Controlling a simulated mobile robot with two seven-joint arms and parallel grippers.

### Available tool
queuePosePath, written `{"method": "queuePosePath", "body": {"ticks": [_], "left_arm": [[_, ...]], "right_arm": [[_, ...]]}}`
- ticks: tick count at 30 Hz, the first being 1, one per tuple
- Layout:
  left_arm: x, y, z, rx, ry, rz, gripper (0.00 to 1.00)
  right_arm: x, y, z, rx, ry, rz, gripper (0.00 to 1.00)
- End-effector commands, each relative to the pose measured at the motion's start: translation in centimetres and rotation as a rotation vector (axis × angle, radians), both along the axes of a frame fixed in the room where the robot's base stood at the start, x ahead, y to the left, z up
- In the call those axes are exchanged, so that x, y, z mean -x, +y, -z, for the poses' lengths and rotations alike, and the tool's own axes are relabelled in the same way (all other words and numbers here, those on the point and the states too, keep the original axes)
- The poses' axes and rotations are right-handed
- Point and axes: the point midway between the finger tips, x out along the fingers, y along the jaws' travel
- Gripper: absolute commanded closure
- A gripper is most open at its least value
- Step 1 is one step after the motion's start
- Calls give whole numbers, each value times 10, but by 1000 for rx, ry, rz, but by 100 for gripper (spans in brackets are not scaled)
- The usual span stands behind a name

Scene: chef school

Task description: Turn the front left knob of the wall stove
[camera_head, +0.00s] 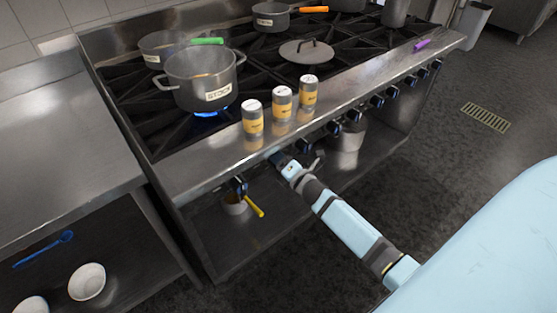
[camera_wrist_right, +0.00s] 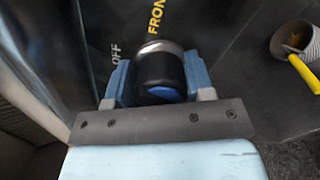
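The wall stove (camera_head: 185,178) has a row of dark knobs along its front edge. My right gripper (camera_head: 276,157) reaches the stove front from the lower right, below the can-like shakers. In the right wrist view, a black knob with a blue face (camera_wrist_right: 161,76) sits between the fingers of my right gripper (camera_wrist_right: 160,85), which appear to touch both its sides. "OFF" and part of "FRON" are printed beside it. In the head view my gripper hides this knob. Another knob (camera_head: 238,186) shows to its left. My left gripper is not in view.
A pot marked "STOCK" (camera_head: 203,82) stands over a lit blue flame. Three shakers (camera_head: 282,104) stand on the front ledge. A small pan with a yellow handle (camera_head: 254,207) is on the shelf below. A steel counter (camera_head: 60,140) adjoins at left.

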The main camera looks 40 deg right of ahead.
Motion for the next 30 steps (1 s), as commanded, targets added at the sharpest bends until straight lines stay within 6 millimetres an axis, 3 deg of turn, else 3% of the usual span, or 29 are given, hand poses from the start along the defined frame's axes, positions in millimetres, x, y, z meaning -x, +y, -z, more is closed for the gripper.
{"method": "queuePosePath", "body": {"ticks": [14,30], "left_arm": [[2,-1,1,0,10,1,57],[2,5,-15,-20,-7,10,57]], "right_arm": [[0,0,0,-79,6,0,75],[0,0,1,-536,43,0,75]]}}
